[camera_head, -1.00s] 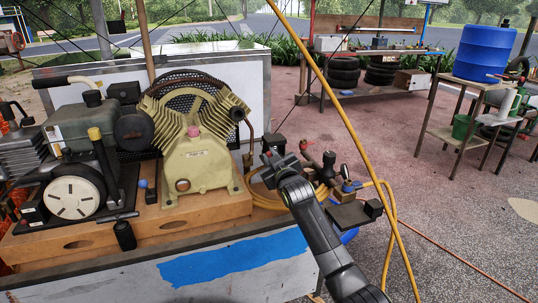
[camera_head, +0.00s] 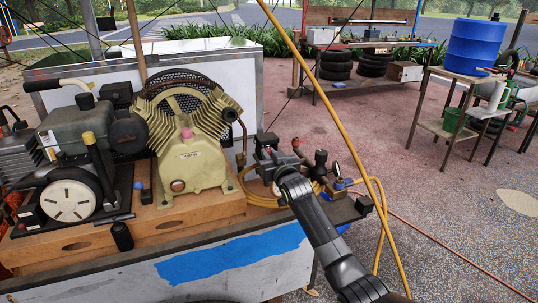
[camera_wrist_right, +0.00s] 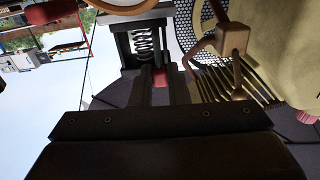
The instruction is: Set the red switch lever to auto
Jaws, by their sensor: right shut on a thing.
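My right gripper (camera_head: 268,158) is at the black switch box (camera_head: 267,141), just right of the compressor pump (camera_head: 193,162). In the right wrist view, a small red piece, which looks like the red switch lever (camera_wrist_right: 160,77), sits between the two dark fingers of the right gripper (camera_wrist_right: 159,88). The fingers are shut on it. In that view, a coil spring (camera_wrist_right: 143,43) shows in a dark frame just beyond the lever. In the head view the lever is hidden by the gripper, and I cannot tell its setting. My left gripper is out of view.
A hose fitting group with a red knob (camera_head: 296,142) and a black gauge (camera_head: 336,169) stands close right of the gripper. A yellow hose (camera_head: 352,150) crosses in front. A blue barrel (camera_head: 476,44) stands on a table further right. Open paving lies between.

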